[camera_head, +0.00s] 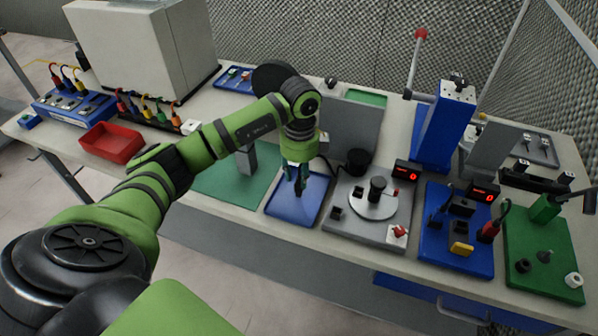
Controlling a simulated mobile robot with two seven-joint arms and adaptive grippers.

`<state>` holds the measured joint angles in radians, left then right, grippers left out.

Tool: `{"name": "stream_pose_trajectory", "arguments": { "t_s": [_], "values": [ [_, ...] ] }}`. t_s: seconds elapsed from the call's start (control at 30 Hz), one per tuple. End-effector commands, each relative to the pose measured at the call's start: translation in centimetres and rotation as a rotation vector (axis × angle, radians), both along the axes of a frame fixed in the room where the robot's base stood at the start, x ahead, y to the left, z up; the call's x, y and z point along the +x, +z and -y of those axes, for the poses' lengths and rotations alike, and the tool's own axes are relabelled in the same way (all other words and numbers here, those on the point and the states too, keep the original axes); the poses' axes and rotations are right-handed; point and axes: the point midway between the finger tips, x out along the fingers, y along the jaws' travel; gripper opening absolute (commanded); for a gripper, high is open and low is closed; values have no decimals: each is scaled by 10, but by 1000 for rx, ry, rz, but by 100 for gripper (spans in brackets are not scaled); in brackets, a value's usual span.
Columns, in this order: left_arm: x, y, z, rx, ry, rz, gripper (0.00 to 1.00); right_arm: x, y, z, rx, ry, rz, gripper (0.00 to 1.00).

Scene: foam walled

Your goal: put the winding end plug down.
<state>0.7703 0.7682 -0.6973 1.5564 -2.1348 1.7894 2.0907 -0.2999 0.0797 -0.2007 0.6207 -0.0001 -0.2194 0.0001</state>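My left gripper (298,188) points down over the blue tray (285,208) near the front of the bench. Its dark fingers are small and close together, and I cannot tell whether they are shut or hold anything. I cannot make out the winding end plug with certainty; if it is at the fingertips, it blends with the dark fingers. My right gripper is not in view.
A green mat (225,185) lies left of the tray. A grey fixture (340,222) with a round disc stands close on its right. Beyond are a blue station (465,262) and a green board (525,282). A red bin (112,144) sits at left.

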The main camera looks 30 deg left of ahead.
Motion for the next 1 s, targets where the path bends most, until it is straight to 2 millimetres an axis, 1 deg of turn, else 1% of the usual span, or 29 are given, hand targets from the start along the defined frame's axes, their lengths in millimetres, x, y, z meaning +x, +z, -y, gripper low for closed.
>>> {"name": "stream_pose_trajectory", "arguments": {
  "t_s": [0.13, 0.17, 0.27, 0.37, 0.5, 0.6, 0.7, 0.83, 1.0],
  "values": [
    [0, 6, 0, 0, 0, 1, 35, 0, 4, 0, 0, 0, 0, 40],
    [1, 7, 0, 0, 0, 2, 35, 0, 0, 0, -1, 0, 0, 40],
    [2, 19, 0, -1, 0, 5, 35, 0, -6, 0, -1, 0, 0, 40],
    [2, 40, 0, 0, 0, 7, 35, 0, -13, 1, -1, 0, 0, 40],
    [2, 73, 0, -1, 1, 8, 35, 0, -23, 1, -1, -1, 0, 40],
    [2, 95, 0, 2, 0, 6, 35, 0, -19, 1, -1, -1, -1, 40],
    [2, 110, 0, 2, 1, 4, 35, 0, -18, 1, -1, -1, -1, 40],
    [1, 120, 1, 1, 0, 1, 35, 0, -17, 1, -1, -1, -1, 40],
    [1, 124, 1, 0, 1, -1, 35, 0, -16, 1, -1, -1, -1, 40]
  ]
}}
